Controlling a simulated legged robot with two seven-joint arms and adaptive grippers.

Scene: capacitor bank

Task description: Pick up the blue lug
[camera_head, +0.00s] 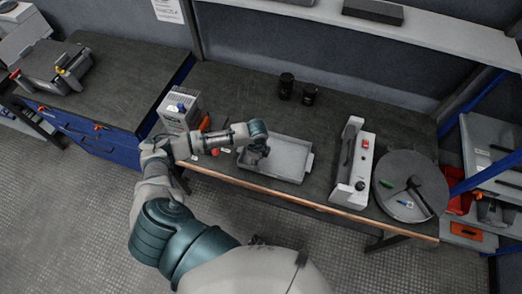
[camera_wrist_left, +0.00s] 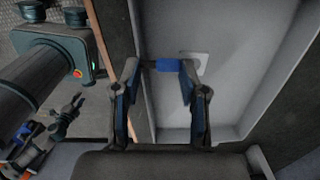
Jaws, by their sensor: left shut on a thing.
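The blue lug (camera_wrist_left: 168,66) shows in the left wrist view between the fingertips of my left gripper (camera_wrist_left: 164,70), which is shut on it. The lug is over the inside of a grey tray (camera_wrist_left: 238,48); I cannot tell whether it touches the tray floor. In the head view the left gripper (camera_head: 256,154) is over the left part of the tray (camera_head: 294,178), and the lug is hidden there. A pale flat piece (camera_wrist_left: 196,62) lies on the tray floor right beside the lug. My right gripper is not in view.
A white device (camera_head: 352,165) with a red button stands right of the tray, then a round grey plate (camera_head: 420,176) with a black tool. Two black cylinders (camera_head: 286,86) stand behind. A grey box (camera_head: 180,110) and red-handled tools are left.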

